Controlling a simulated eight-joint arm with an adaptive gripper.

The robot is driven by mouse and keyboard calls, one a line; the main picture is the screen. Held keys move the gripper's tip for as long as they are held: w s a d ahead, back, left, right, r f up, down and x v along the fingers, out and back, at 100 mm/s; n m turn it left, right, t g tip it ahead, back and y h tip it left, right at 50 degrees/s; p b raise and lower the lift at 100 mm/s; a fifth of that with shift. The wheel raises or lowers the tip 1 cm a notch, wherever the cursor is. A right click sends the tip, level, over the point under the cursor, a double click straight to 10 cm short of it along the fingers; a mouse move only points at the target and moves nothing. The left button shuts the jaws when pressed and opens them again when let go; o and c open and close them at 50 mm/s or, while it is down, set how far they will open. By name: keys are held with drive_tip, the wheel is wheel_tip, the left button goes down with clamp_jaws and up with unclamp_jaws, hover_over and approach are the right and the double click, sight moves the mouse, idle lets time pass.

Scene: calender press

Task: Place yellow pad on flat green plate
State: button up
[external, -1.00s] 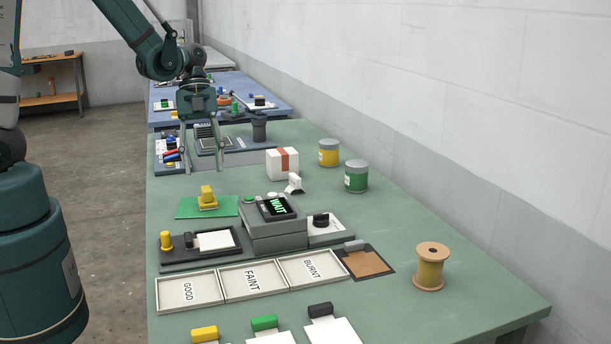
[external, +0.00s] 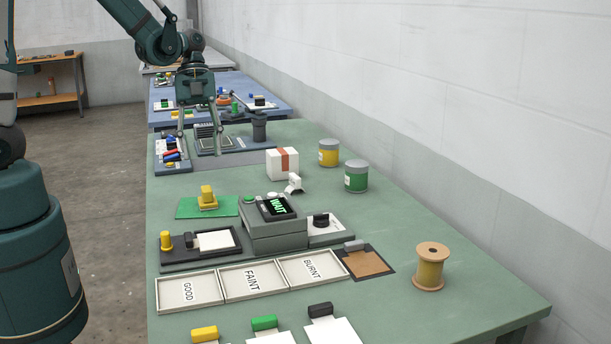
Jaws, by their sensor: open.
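A yellow pad (external: 207,203) with a block-like handle on top sits on the flat green plate (external: 187,209), on the left part of the bench. It looks upright, and nothing holds it. My gripper (external: 201,156) is open and empty, with its two long fingers pointing down. It hangs clear of the pad, higher in the picture and farther back, in front of the grey area at the bench's far end.
A grey press unit with a lit "WAIT" display (external: 278,206) stands right of the plate. A white box (external: 282,163), a yellow can (external: 329,153) and a green can (external: 356,176) stand behind it. Labelled trays (external: 254,281) lie nearer. The bench's right side is mostly clear.

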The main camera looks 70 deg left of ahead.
drive_tip(key=s+d+r+n+t+y, duration=0.2)
drive_tip(key=s+d+r+n+t, duration=0.1)
drive_tip(key=r+n, duration=0.5)
drive_tip(key=s+d+r+n+t+y, duration=0.2)
drive_tip(key=s+d+r+n+t, duration=0.2)
drive_tip(key=d+r+n, duration=0.4)
drive_tip(key=shift+s+d+n, duration=0.3)
drive_tip(key=shift+s+n, duration=0.55)
drive_tip(key=shift+n, duration=0.15)
